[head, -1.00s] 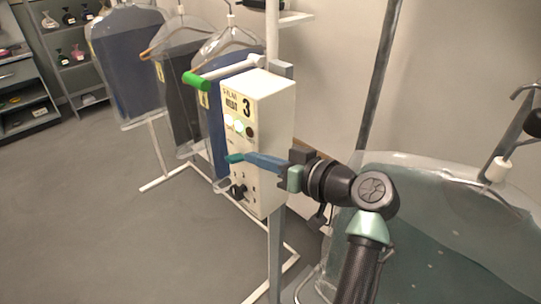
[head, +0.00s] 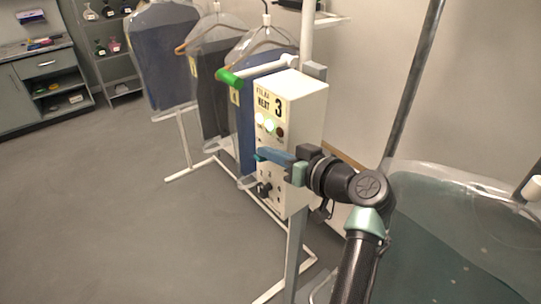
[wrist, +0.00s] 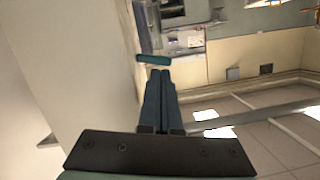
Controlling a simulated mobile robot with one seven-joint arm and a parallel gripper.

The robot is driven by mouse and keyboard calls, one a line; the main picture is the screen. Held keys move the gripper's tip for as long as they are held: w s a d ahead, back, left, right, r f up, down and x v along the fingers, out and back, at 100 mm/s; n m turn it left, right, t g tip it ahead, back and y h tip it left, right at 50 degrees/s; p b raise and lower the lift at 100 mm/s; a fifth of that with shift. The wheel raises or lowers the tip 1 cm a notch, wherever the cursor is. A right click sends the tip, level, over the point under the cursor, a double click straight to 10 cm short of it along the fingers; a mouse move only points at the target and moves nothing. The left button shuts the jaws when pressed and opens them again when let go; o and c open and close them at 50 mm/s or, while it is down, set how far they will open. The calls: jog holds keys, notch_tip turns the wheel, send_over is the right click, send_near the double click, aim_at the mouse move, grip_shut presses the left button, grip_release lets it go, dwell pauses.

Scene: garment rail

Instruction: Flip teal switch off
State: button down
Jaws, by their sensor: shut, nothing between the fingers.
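The cream control box (head: 296,107), marked with a large 3, hangs on the rail post. The teal switch (head: 257,156) shows as a small teal end on the box's front, mostly hidden by my fingers. In the wrist view the teal switch (wrist: 153,59) is a short bar just beyond my fingertips; I cannot tell whether they touch it. My gripper (head: 264,154) is shut and empty, its blue fingers reaching across the box's front below the lamps. It also shows shut in the wrist view (wrist: 160,73).
Bagged garments (head: 172,60) hang behind, and a large bagged garment (head: 465,225) is at right. The floor at left is clear.

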jog(key=shift+s+a+f+n+b, duration=0.15)
jog(key=shift+n+b, duration=0.15)
jog(key=shift+b, duration=0.5)
jog(key=shift+w+a+f+n+b, duration=0.15)
jog(key=shift+n+b, duration=0.15)
jog(key=shift+b, duration=0.45)
jog(key=shift+s+d+t+h, duration=0.1)
jog(key=shift+s+t+h, duration=0.05)
jog(key=shift+t+h, duration=0.15)
jog(key=b, duration=0.2)
jog(key=f+n+b, duration=0.1)
jog(key=b, duration=0.1)
jog(key=shift+s+a+n, duration=0.1)
jog(key=shift+a+n, duration=0.1)
jog(key=shift+n, duration=0.1)
jog(key=n+h+b, duration=0.1)
jog(key=b, duration=0.2)
jog(key=shift+s+a+f+t, duration=0.1)
jog(key=shift+a+f+t, duration=0.05)
jog(key=shift+t, duration=0.15)
jog(key=shift+r, duration=0.25)
jog(key=shift+s+n, duration=0.1)
jog(key=shift+n, duration=0.2)
